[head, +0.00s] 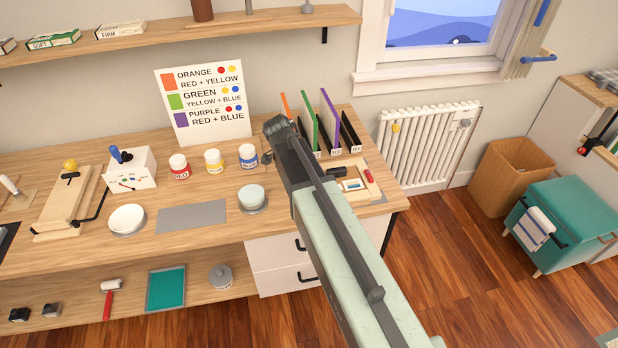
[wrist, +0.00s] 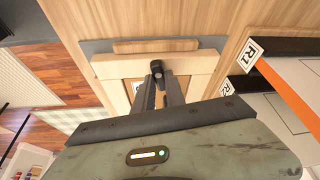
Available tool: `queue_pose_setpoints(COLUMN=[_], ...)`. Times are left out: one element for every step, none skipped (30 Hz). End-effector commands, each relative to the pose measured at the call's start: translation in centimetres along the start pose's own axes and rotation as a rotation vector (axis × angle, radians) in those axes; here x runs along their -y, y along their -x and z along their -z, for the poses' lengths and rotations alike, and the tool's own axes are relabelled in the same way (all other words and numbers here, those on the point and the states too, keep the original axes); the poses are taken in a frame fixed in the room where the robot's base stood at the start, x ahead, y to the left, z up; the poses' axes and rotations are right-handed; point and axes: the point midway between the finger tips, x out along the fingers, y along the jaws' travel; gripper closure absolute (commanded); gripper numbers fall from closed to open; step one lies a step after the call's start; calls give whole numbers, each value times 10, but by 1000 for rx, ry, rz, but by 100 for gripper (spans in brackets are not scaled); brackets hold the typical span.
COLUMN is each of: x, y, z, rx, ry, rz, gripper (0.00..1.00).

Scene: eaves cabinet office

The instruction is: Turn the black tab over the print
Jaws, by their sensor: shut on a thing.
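In the wrist view, my gripper (wrist: 157,92) points at a light wooden frame (wrist: 205,65). Its dark fingers are close together, shut on a small black tab (wrist: 157,67) at the frame's inner edge. Behind the fingers, a pale print (wrist: 136,88) with a dark mark shows inside the frame, mostly covered by the fingers and wrist. In the head view, my gripper (head: 279,130) is over the right part of the desk; its fingertips and the tab are not clear there.
A rack with orange, green and purple panels (head: 308,118) stands beside my gripper. A light wooden tray (head: 348,166) with small items lies right of it. Red, yellow and blue jars (head: 213,161) and a pale bowl (head: 252,196) stand left.

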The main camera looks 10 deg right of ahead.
Motion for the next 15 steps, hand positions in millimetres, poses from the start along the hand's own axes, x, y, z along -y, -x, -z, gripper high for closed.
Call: queue_pose_setpoints(x=[2,2,1,1,1,1,1,1,0,0,0,0,0,0,0], y=[0,0,0,0,0,0,0,0,0,0,0,0,0,0,0], z=[-1,-1,-1,-1,-1,-1,-1,-1,-1,-1,-1,-1,-1,-1,-1], rx=[2,2,2,3,3,3,3,3,3,3,3,3,3,3,3], ry=[-29,-46,-69,-85,-100,-119,-131,-142,-157,-165,-175,-185,-191,-196,-202], rz=[-12,-19,-29,-36,-42,-49,-54,-59,-65,-69,-73,-77,-79,-81,-84], gripper=[100,100,100,100,100,100,100,100,100,100,100,100,100,100,100])
